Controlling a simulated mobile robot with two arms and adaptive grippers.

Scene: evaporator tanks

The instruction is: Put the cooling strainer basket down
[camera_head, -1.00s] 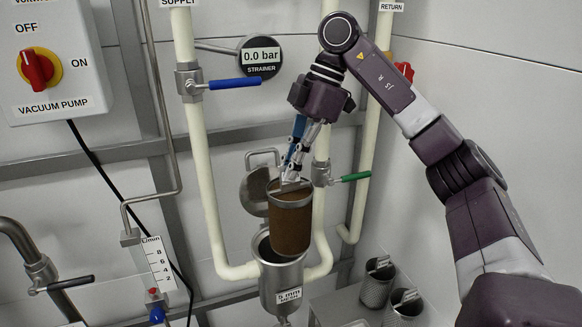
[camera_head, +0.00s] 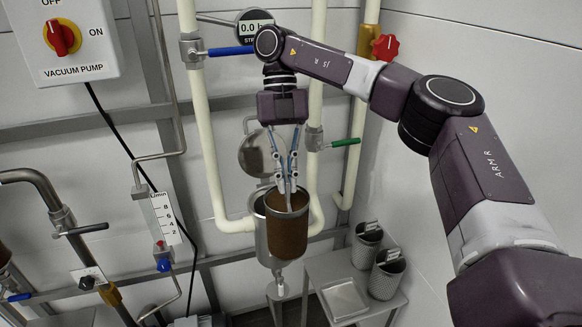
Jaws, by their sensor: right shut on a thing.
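The cooling strainer basket (camera_head: 287,232) is a brown, dirty-looking cylinder with a metal rim, hanging upright. My right gripper (camera_head: 288,186) is shut on the top of the basket. The basket is in front of the metal strainer housing (camera_head: 262,240) and overlaps its right side in the picture. The housing's round lid (camera_head: 258,154) stands open behind the gripper. My left gripper is not in the picture.
A small metal table (camera_head: 325,272) stands below right. It bears a shallow square tray (camera_head: 344,298) and two perforated baskets (camera_head: 367,246) (camera_head: 386,273) with tags. Pipes with a blue-handled valve (camera_head: 231,50) and a green-handled valve (camera_head: 344,143) run behind my arm.

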